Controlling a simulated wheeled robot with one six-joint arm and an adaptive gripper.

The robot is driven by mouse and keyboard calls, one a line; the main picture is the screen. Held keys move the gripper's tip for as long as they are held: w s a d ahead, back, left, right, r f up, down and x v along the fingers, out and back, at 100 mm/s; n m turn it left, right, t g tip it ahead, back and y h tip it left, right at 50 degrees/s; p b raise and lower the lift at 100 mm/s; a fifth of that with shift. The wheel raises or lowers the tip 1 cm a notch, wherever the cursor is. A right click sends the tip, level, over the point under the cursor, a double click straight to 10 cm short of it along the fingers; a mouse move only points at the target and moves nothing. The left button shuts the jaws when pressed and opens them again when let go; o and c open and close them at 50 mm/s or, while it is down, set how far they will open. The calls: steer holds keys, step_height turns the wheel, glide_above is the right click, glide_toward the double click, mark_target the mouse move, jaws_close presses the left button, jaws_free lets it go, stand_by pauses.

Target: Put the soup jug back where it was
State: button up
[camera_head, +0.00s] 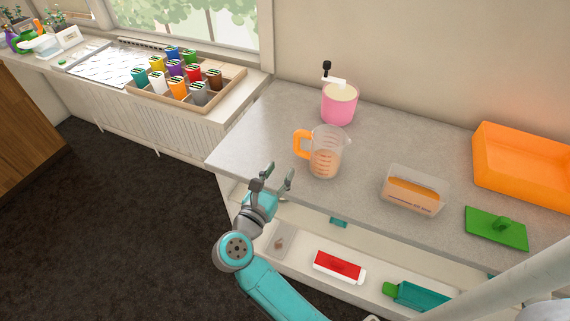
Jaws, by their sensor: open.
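A clear jug (326,152) with an orange handle stands upright on the grey counter. It has orange-brown colour in its lower part, which I take to be soup or markings; I cannot tell which. Its handle points left, toward the window side. My gripper (279,174) is open and empty, with its fingers pointing up in the picture. It shows to the lower left of the jug, near the counter's front edge, with a visible gap to the jug. I cannot tell its exact height over the edge.
Behind the jug stands a pink pot (340,104) with a pump top. To the right are a clear box with orange contents (414,192), an orange tray (521,142) and a green lid (496,228). A lower shelf holds a red-and-white item (338,265). The counter left of the jug is clear.

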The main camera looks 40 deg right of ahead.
steer(key=shift+s+a, duration=0.15)
steer(key=shift+a, duration=0.05)
steer(key=s+r+n+t+y, duration=0.25)
steer(key=s+n+t, duration=0.85)
steer(key=s+n, duration=0.8)
steer(key=s+a+f+n+g+y, duration=0.2)
steer(key=s+a+f+n+y, duration=0.2)
steer(key=n, duration=1)
steer(key=s+a+f+n+g+y, duration=0.3)
steer(key=s+n+y, duration=0.6)
steer(key=s+n, duration=0.4)
steer(key=shift+s+a+f+n, duration=0.3)
steer(key=shift+a+f+n, duration=0.15)
steer(key=shift+n, duration=0.55)
